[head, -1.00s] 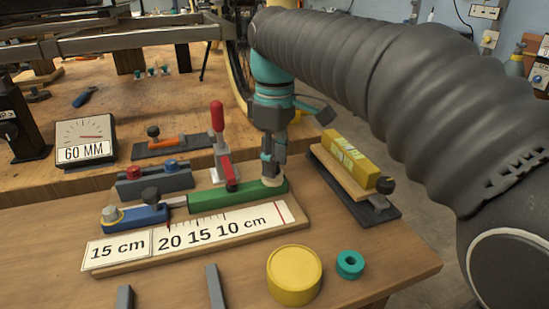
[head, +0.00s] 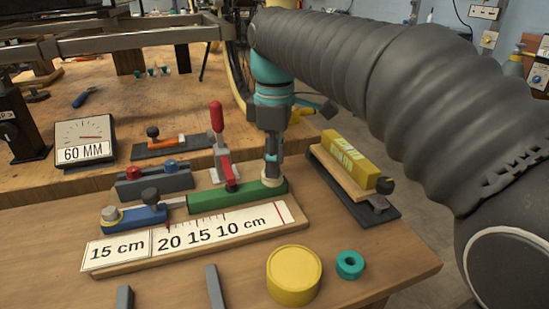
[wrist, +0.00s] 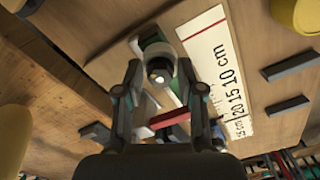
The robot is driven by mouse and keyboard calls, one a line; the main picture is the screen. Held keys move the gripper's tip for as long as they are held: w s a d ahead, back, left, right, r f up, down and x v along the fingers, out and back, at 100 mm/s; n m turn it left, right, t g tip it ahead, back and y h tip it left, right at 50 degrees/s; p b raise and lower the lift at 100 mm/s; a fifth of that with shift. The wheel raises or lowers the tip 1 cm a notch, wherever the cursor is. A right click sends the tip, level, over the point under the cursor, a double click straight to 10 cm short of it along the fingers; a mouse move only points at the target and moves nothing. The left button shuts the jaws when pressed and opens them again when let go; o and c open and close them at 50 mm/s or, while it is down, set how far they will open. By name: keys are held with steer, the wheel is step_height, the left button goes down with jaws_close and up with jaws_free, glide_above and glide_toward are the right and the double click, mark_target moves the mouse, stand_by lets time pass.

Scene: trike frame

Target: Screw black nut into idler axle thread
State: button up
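My gripper (head: 272,172) points straight down at the right end of the green block (head: 225,197). A cream round piece (head: 280,181) sits on that block just under the fingertips. In the wrist view my gripper (wrist: 160,78) has its two fingers on either side of a dark round part, which looks like the black nut (wrist: 152,54). A pale round spot shows at its middle and may be the axle end. The head view hides the nut behind the fingers, and the thread cannot be seen.
A red-handled clamp (head: 217,118) stands close left of my gripper. A yellow block on a wooden holder (head: 350,160) is at the right. A scale board (head: 290,232) lies in front. A yellow round container (head: 294,275) and a teal ring (head: 350,265) stand near the front edge.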

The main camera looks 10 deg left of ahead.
steer(key=shift+n, duration=0.3)
steer(key=shift+n, duration=0.8)
steer(key=shift+w, duration=0.1)
steer(key=shift+n, duration=0.9)
steer(key=shift+n, duration=0.9)
